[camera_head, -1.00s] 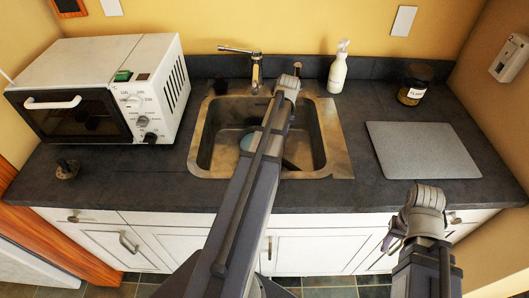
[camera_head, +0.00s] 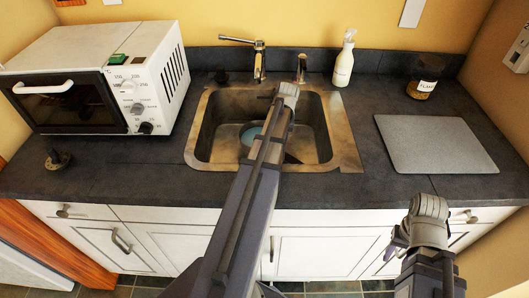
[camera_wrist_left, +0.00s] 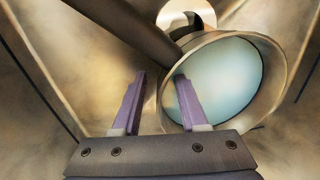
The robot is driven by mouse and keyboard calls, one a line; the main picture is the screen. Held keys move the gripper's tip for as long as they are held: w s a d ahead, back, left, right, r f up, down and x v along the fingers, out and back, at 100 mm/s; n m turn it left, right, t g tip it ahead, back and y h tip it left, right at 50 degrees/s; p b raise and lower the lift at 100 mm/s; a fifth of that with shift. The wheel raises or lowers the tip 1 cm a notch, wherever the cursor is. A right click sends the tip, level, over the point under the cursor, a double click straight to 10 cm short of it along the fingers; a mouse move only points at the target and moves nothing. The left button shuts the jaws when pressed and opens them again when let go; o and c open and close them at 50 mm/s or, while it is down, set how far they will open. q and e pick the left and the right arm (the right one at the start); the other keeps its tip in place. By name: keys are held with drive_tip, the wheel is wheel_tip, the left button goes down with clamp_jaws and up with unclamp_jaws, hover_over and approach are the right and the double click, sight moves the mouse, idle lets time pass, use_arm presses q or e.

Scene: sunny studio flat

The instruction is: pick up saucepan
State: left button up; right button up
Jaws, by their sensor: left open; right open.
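The saucepan (camera_head: 250,135) lies in the sink, its pale blue inside partly hidden by my left arm. The left wrist view shows the saucepan (camera_wrist_left: 232,75) close up, with a metal rim and a dark bar, seemingly its handle, running to the upper left. My left gripper (camera_wrist_left: 158,76) is open. Its right finger overlaps the pan's inside and its left finger shows outside the rim; I cannot tell whether they touch it. In the head view my left gripper is hidden behind its arm. My right gripper (camera_head: 394,246) is open and empty, in front of the counter's edge.
The metal sink (camera_head: 200,150) has raised walls around the pan and a faucet (camera_head: 259,62) behind. A microwave (camera_head: 145,75) stands left, a spray bottle (camera_head: 344,62) and jar (camera_head: 422,84) behind right. A grey board (camera_head: 435,145) lies on the right counter.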

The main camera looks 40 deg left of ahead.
use_arm(q)
drive_tip(key=shift+f, duration=0.45)
drive_tip(key=shift+r, duration=0.1)
drive_tip(key=shift+c, duration=0.3)
clamp_jaws()
idle(0.7)
